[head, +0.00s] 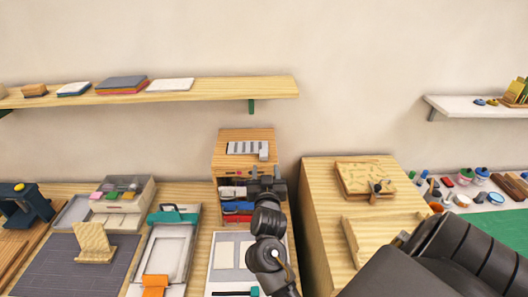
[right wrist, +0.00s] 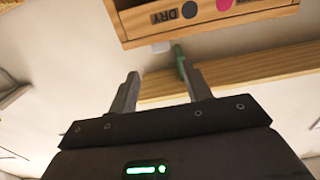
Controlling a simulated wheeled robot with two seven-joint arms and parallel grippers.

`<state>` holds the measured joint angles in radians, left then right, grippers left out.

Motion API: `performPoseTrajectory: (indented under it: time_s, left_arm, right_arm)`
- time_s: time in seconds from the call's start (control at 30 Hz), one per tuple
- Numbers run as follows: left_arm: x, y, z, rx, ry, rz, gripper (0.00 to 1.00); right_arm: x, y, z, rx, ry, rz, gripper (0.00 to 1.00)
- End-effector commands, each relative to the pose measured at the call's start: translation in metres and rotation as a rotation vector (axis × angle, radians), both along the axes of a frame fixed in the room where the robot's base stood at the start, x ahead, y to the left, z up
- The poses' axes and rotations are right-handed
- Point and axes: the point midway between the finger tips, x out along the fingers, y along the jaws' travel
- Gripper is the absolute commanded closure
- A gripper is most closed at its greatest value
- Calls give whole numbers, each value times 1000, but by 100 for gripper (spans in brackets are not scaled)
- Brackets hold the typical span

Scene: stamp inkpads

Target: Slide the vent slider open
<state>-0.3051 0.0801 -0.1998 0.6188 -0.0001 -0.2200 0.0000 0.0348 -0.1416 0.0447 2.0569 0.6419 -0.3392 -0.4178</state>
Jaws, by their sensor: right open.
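The vent slider (head: 264,153) is a small pale block at the right end of a grey slatted vent plate (head: 243,147) on top of the wooden drying cabinet (head: 232,135). My right gripper (head: 266,178) is in front of the cabinet, just below and in front of the vent in the head view. In the right wrist view, which is upside down, its two fingers (right wrist: 162,77) are apart with nothing between them. A pale block (right wrist: 160,47), probably the slider, shows at the cabinet's edge beyond the fingertips. The cabinet front (right wrist: 210,20) reads DRY. My left gripper is not in view.
A wall shelf (head: 200,93) with a green bracket (head: 251,106) runs behind and above the cabinet. Inkpads (head: 238,207) fill the cabinet's openings. A taller wooden block (head: 320,200) stands to the right. A framed tray (head: 170,250) lies at left. Space above the vent looks clear.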

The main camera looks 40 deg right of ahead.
Motion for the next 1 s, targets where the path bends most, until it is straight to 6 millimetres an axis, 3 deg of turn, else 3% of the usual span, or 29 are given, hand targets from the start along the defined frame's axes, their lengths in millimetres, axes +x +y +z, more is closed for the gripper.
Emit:
performPoseTrajectory:
  time_s: [0.2, 0.5, 0.93, 1.0]
  left_arm:
    - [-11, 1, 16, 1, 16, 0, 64]
    - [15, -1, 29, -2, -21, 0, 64]
    - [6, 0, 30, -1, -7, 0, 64]
    - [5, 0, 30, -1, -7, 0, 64]
  right_arm:
    - [32, -26, 5, -3, 1, -2, 51]
    - [66, -53, 3, -1, 2, -3, 51]
    - [73, -59, 1, 1, 1, -2, 51]
    - [73, -59, 0, 1, 1, -2, 60]
